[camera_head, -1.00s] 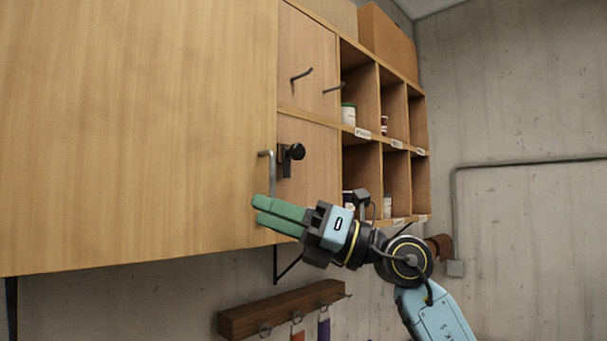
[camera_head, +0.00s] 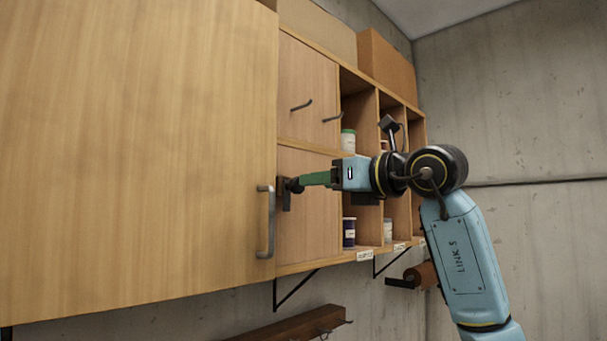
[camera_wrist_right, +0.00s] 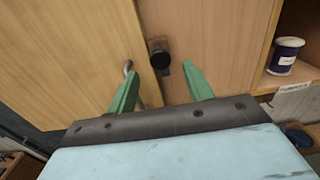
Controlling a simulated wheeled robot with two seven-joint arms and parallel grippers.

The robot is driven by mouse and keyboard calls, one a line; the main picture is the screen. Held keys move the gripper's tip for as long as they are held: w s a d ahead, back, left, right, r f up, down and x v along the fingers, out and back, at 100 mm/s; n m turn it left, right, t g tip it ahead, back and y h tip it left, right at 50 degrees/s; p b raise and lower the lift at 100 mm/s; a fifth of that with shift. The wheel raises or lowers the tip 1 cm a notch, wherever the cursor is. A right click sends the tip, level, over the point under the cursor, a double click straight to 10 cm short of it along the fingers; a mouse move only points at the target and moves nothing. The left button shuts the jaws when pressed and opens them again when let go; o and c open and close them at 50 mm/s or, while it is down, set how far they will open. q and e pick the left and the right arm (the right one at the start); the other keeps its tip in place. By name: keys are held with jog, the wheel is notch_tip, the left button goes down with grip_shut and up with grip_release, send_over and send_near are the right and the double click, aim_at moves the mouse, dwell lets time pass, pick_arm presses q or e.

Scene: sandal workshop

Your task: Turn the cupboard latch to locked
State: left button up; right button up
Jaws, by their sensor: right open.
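The cupboard latch (camera_head: 284,193) is a black round knob on a dark plate. It sits on the lower narrow wooden panel, close to the edge of the large door (camera_head: 150,150). The same latch knob shows in the right wrist view (camera_wrist_right: 159,53). My right gripper (camera_head: 302,181) has green fingers and points at the knob from the right. In the wrist view its fingers (camera_wrist_right: 160,72) are spread apart, with the knob between and just beyond their tips. I cannot tell whether they touch it. My left gripper is not in view.
A metal door handle (camera_head: 268,222) stands just left of the latch. Two hooks (camera_head: 301,105) stick out of the panel above. Open cubbies to the right hold jars, such as a dark blue one (camera_head: 349,232). A wooden hook rail (camera_head: 300,326) is below.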

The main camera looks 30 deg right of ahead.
jog(key=p+x, duration=0.1)
jog(key=x, duration=0.4)
jog(key=shift+w+a+p, duration=0.1)
jog(key=shift+w+p, duration=0.15)
jog(key=shift+p, duration=0.1)
jog(key=c, duration=0.9)
jog(key=shift+c, duration=0.2)
